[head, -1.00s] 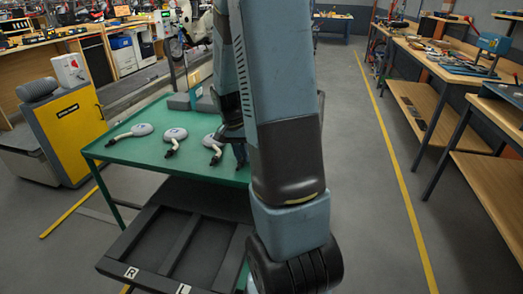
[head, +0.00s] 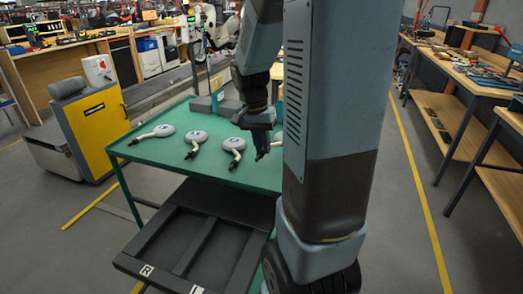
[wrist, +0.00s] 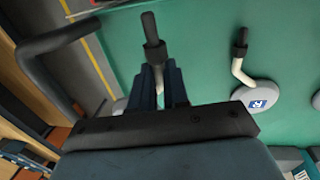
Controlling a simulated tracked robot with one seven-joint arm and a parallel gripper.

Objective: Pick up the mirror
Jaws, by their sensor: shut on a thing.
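Three round grey-white mirrors with bent pale stems and dark ends lie in a row on the green table: left (head: 165,130), middle (head: 197,136) and right (head: 234,144). My gripper (head: 262,152) is right of them, low over the table, partly behind my arm. In the wrist view my gripper (wrist: 160,80) is shut on the stem of a further mirror (wrist: 153,50), whose dark end sticks out past the fingers. Its head is mostly hidden behind the gripper. A mirror marked R (wrist: 259,95) lies to the right, apart from the fingers.
The green table (head: 150,155) has grey blocks (head: 212,103) at its back edge. A dark divided tray (head: 205,245) with R and L labels stands in front, lower down. A yellow cabinet (head: 95,125) is at left. Workbenches (head: 450,80) line the right, past open floor.

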